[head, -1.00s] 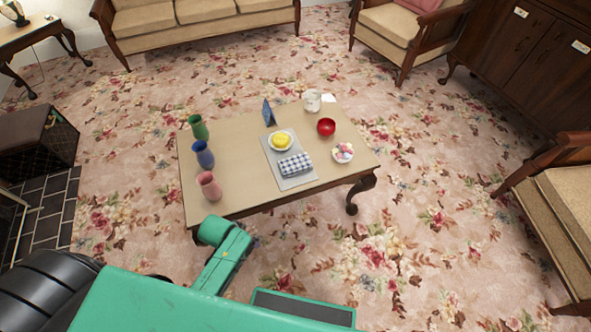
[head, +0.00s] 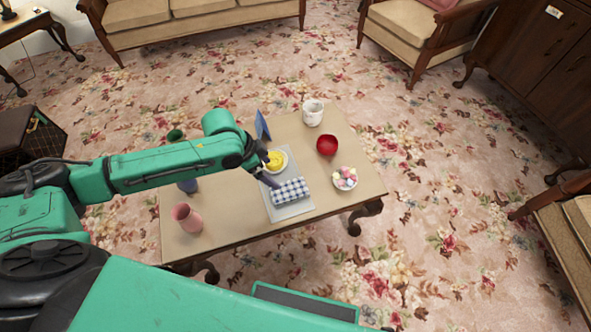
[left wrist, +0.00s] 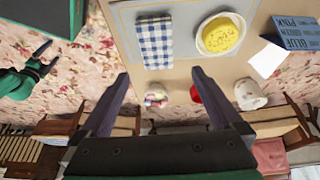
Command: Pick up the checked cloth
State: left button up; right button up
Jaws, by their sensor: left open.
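The blue-and-white checked cloth (head: 292,190) lies folded on a grey mat (head: 296,210) on the low table. In the left wrist view the cloth (left wrist: 155,42) lies beyond the fingertips, up and slightly left of the gap between them. My left gripper (head: 267,170) is open and empty above the table, just left of the cloth and apart from it; its fingers also show in the left wrist view (left wrist: 160,76). My right gripper (left wrist: 46,58) shows small at the left of the left wrist view, with its fingers apart and nothing between them.
A plate with yellow food (head: 276,160) sits beside the cloth, near my left gripper. A blue card (head: 262,126), white mug (head: 313,112), red bowl (head: 327,145) and bowl of coloured balls (head: 345,178) stand around.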

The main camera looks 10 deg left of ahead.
aim_at(288, 190)
pick_arm(q)
jog(key=f, duration=0.1)
jog(key=d+f+b, duration=0.1)
jog(key=f, duration=0.2)
jog(key=shift+s+d, duration=0.15)
jog(key=shift+d, duration=0.15)
jog(key=b+x, duration=0.1)
jog(key=x, duration=0.2)
jog(key=shift+f, duration=0.2)
jog(key=b+x, duration=0.1)
jog(key=x, duration=0.4)
jog(key=shift+w+f, duration=0.2)
jog(key=shift+f, duration=0.05)
jog(key=shift+w+d+f, duration=0.15)
jog(key=shift+f, duration=0.05)
jog(key=c, duration=1.3)
jog(key=shift+o, duration=0.2)
notch_tip(288, 190, up, 20)
jog(key=p, duration=0.3)
jog(key=shift+p, duration=0.3)
pick_arm(e)
jog(key=shift+s+r, duration=0.15)
jog(key=shift+s, duration=0.4)
jog(key=shift+s+r, duration=0.15)
jog(key=shift+s, duration=0.4)
